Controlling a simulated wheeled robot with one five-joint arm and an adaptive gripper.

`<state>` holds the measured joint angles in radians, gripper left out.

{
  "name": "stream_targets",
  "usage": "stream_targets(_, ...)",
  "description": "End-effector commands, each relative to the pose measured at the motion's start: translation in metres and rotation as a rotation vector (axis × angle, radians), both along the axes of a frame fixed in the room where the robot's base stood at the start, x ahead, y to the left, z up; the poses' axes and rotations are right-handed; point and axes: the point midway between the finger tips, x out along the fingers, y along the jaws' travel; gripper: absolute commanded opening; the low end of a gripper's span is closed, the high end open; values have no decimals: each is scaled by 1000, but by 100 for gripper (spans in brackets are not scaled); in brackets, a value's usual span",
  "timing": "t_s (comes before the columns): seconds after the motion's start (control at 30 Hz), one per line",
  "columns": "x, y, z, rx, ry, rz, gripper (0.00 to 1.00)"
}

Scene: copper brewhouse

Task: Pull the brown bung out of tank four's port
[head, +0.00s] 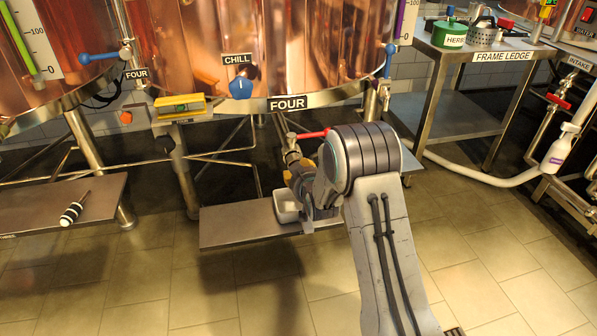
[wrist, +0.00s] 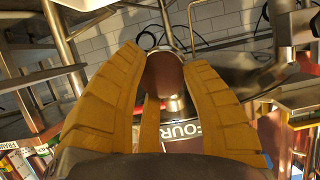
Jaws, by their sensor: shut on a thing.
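The copper tank four (head: 310,50) fills the upper middle of the head view, with a FOUR plate (head: 288,104) on its lower rim. Below it, a valve with a red handle (head: 308,134) shows just beyond my gripper (head: 292,170). In the wrist view, the yellow-brown fingers of my gripper (wrist: 162,66) are shut on the brown bung (wrist: 164,73), one finger on each side. A metal pipe end (wrist: 174,104) shows right by the bung. I cannot tell how deep the bung sits in the port. The bung is hidden in the head view.
A left shelf (head: 30,205) holds a striped tool (head: 73,210). The front floor is clear.

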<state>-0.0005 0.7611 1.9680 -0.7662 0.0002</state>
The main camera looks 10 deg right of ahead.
Motion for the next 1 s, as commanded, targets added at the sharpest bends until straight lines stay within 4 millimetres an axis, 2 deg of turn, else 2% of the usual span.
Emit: stream_targets(1.0,-46,0,0,0,0,0,8)
